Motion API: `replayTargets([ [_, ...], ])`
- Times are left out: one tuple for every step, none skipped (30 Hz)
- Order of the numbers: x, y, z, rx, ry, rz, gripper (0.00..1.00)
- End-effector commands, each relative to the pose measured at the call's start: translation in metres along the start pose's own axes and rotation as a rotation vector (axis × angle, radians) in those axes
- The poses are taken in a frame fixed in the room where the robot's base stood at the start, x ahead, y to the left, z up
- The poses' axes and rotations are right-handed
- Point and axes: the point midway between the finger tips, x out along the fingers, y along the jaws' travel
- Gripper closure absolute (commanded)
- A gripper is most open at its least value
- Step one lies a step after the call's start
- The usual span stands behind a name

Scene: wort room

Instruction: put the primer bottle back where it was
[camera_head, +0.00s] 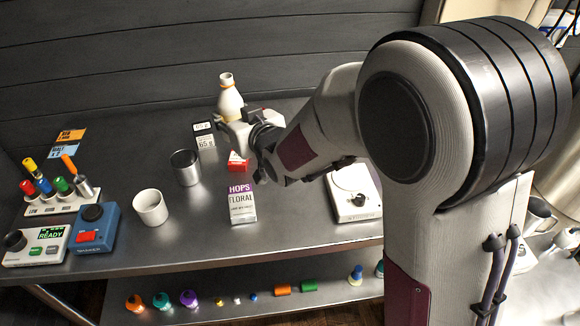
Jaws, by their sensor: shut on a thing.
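A white bottle (230,98) with an orange band near its neck stands upright at the back of the metal bench; I take it for the primer bottle, though no label can be read. My gripper (228,119) is shut on the bottle's lower part. The fingers and wrist hide its base, so I cannot tell whether it touches the bench.
A 65 g box (205,142) stands just left of my gripper, and a red packet (237,162) lies below it. A hops box (241,205), steel cup (186,168), white cup (150,207) and white scale (353,196) stand nearer. Bare bench (290,235) shows in front.

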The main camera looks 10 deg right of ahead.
Motion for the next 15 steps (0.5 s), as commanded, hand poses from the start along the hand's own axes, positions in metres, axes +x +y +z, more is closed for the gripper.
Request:
replayTargets([
  [-0.001,0.015,0.0,0.004,0.001,0.018,0.89],
  [-0.002,0.022,0.0,0.007,0.0,0.026,0.89],
  [-0.003,0.032,0.001,0.011,0.0,0.037,0.89],
  [-0.004,0.039,0.001,0.014,-0.001,0.046,0.89],
  [-0.005,0.046,0.002,0.015,-0.001,0.054,0.89],
  [-0.006,0.056,0.002,0.019,-0.002,0.065,0.89],
  [-0.008,0.063,0.003,0.021,-0.002,0.073,0.89],
  [-0.009,0.069,0.003,0.023,-0.003,0.08,0.89],
  [-0.011,0.078,0.004,0.027,-0.003,0.091,0.89],
  [-0.012,0.084,0.004,0.029,-0.004,0.097,0.89],
  [-0.013,0.09,0.005,0.031,-0.004,0.104,0.89],
  [-0.014,0.096,0.005,0.032,-0.005,0.111,0.89],
  [-0.015,0.101,0.006,0.034,-0.005,0.117,0.89],
  [-0.017,0.106,0.006,0.036,-0.006,0.123,0.89],
  [-0.018,0.111,0.007,0.038,-0.006,0.129,0.89],
])
